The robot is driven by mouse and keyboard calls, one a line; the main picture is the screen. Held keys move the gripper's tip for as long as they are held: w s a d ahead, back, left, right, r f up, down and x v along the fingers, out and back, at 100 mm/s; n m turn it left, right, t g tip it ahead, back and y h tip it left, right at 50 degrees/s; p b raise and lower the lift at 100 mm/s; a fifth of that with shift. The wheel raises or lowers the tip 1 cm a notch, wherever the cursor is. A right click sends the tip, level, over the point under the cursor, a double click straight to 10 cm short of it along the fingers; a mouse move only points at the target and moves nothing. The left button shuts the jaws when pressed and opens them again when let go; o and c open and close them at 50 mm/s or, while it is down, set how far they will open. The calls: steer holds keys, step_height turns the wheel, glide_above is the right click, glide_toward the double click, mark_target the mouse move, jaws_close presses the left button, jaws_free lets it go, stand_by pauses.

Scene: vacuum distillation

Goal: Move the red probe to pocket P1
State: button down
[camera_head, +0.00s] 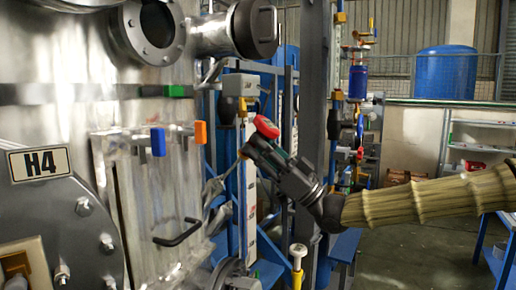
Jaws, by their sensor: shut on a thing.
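The red probe (266,127) shows as a red head at the upper left end of my gripper, near the middle of the view. My gripper (257,146) is dark and points up and left from the end of my sleeved arm. It is shut on the red probe and holds it in the air in front of a white vertical panel. A thin stem seems to stick out to the left, but its end is too small to make out. I cannot make out a pocket marked P1.
A large steel vessel (60,120) with an H4 plate (40,163) fills the left. Its front box carries blue (158,141) and orange (200,132) handles and a black handle (178,234). Open floor lies at the lower right.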

steer(key=shift+s+d+f, duration=0.15)
steer(key=shift+s+d, duration=0.05)
steer(key=shift+d, duration=0.45)
steer(key=shift+s+d+b, duration=0.1)
steer(key=shift+d+b, duration=0.1)
steer(key=shift+b, duration=0.15)
steer(key=shift+s+d+f, duration=0.15)
steer(key=shift+d, duration=0.35)
steer(key=shift+s+d+f+b, duration=0.1)
steer(key=shift+d+b, duration=0.2)
steer(key=shift+b, duration=0.05)
steer(key=shift+s+d+f+b, duration=0.2)
steer(key=shift+s+d+b, duration=0.05)
steer(key=shift+d, duration=0.45)
steer(key=shift+s+d+f+b, duration=0.15)
steer(key=shift+s+d+b, duration=0.1)
steer(key=shift+d, duration=0.45)
steer(key=shift+w, duration=0.1)
steer(key=w+a+f+b, duration=0.1)
steer(key=w+f, duration=0.2)
steer(key=w, duration=0.4)
steer(key=w+a+f+g+b, duration=0.1)
steer(key=w+f, duration=0.2)
steer(key=w, duration=0.4)
steer(key=shift+w+a+h+b, duration=0.2)
steer(key=shift+h+b, duration=0.1)
steer(key=shift+b, duration=0.05)
steer(key=shift+a+f+n+b, duration=0.1)
steer(key=shift+f+n+b, duration=0.2)
steer(key=shift+b, duration=0.15)
